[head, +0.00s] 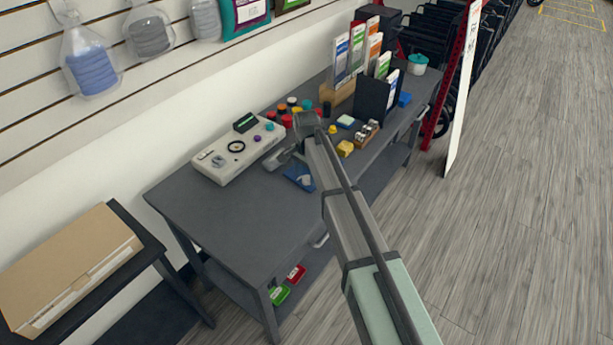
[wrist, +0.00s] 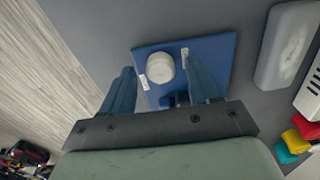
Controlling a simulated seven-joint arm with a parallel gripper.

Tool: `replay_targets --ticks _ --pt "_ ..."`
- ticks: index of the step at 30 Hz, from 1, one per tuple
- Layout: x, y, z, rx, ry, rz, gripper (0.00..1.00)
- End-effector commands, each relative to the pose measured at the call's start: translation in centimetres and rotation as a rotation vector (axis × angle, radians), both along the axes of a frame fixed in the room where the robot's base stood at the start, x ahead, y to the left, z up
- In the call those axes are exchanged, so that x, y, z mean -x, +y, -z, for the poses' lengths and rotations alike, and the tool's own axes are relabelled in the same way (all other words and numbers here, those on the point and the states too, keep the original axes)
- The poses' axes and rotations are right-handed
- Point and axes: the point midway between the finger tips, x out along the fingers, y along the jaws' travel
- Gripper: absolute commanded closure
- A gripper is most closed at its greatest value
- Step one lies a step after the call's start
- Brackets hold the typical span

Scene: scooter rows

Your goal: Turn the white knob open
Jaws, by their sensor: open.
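The white knob (wrist: 160,67) is a round cap on a flat blue plate (wrist: 212,50) in the wrist view. Two small pale labels lie on the plate, one on either side of the knob. My gripper (wrist: 161,78) is open, with one blue-grey finger to the left of the knob and one to the right. Both fingers look clear of the knob; their height above the plate is hard to tell. In the head view the blue plate (head: 299,177) lies on the grey workbench (head: 225,218), and my arm hides most of the gripper; I cannot make out the knob there.
A grey rounded object (wrist: 286,45) lies right of the plate. A white control box (head: 236,150) with dials and buttons stands behind it. Coloured caps (head: 290,108), a yellow block (head: 345,148) and a dark brochure holder (head: 375,98) are farther along. The bench's near-left part is bare.

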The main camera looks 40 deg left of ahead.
Motion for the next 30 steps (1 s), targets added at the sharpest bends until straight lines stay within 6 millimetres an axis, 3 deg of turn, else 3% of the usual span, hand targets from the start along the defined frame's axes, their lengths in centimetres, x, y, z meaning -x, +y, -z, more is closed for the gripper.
replay_targets --ticks 6,15,30 --pt "-0.01 0.01 1.2 -0.001 -0.001 0.0 0.39" --pt "-0.01 0.01 1.3 -0.001 -0.001 0.0 0.39" --pt "-0.01 0.01 1.28 -0.001 0.0 0.0 0.87"
